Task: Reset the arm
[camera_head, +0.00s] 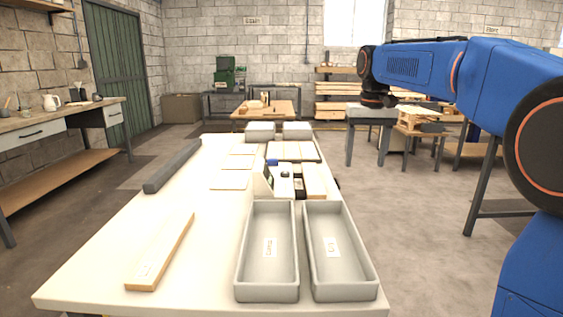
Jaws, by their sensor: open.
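My blue arm (410,66) reaches in from the right edge and lies high across the upper right of the view. Its dark wrist is at the left end, out to the right of the white worktable (110,265) and well above the floor. My gripper (380,102) is a small dark shape under the wrist. It is open and I see nothing held in it. Its fingers are too small and dark to make out. It is apart from everything on the worktable.
Two grey trays (267,292) (340,289) stand empty at the table's front right. A wooden board (163,250) lies front left, a dark bar (174,166) along the left edge. Flat pieces and small parts sit farther back.

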